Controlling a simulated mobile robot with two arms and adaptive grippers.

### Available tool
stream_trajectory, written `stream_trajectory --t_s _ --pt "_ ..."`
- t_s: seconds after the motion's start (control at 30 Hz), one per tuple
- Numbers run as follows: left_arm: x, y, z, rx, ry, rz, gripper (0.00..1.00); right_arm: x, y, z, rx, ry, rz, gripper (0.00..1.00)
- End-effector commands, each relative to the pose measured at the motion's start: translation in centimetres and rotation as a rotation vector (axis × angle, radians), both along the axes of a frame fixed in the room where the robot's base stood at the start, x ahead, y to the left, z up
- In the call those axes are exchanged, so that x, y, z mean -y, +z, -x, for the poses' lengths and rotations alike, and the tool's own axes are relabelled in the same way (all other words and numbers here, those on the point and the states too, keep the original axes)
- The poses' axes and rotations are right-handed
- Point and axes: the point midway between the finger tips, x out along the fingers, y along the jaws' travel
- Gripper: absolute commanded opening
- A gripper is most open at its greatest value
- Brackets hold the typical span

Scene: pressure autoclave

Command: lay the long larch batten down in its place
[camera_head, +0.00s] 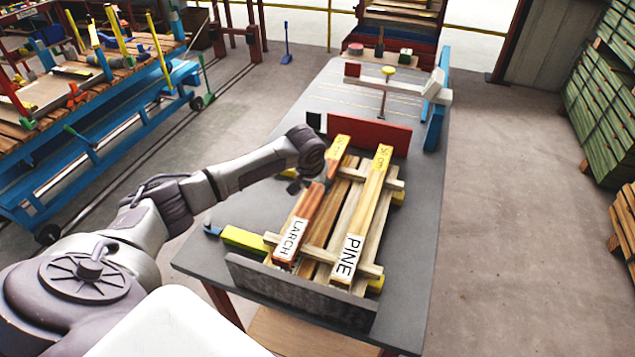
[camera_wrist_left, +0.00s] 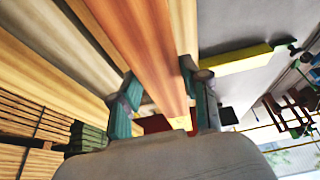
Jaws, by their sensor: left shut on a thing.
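The long larch batten (camera_head: 312,213) is reddish brown, with a white LARCH label at its near end and a yellow tag at its far end. It lies lengthwise over the wooden frame (camera_head: 318,250), left of the pine batten (camera_head: 372,200), roughly parallel to it. My left gripper (camera_head: 318,184) is shut around the larch batten near its middle. In the left wrist view the larch batten (camera_wrist_left: 150,45) runs between the teal fingers of my left gripper (camera_wrist_left: 165,98). I cannot tell whether the batten touches the frame's crosspieces. My right gripper is not in view.
The frame stands on a grey table (camera_head: 415,290). A dark grey board (camera_head: 300,292) stands at its near end and a red board (camera_head: 370,134) at its far end. A yellow block (camera_head: 245,238) juts out on the left. The table is clear to the right.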

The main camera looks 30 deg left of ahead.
Motion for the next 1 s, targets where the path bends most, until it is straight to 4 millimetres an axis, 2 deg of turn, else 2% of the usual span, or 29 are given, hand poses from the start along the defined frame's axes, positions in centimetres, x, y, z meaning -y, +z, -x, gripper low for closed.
stream_trajectory --t_s 0.17,0.2,0.33,0.73,0.87,1.0 --pt "0.0 -0.2 -0.1 0.003 0.001 0.001 0.0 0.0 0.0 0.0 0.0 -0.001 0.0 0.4" --pt "0.0 -0.3 0.0 0.0 0.0 0.0 0.5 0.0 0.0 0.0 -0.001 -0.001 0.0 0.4" --pt "0.0 -0.3 0.0 0.0 0.0 0.0 0.71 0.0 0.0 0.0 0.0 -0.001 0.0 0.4" --pt "0.0 0.3 0.0 0.002 0.0 0.0 0.71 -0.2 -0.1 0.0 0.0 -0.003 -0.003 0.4" --pt "0.1 2.1 0.4 0.003 -0.001 0.001 0.71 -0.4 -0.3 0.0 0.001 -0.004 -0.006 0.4" --pt "0.3 4.9 1.6 0.004 -0.001 0.001 0.71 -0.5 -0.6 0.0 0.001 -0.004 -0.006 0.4"
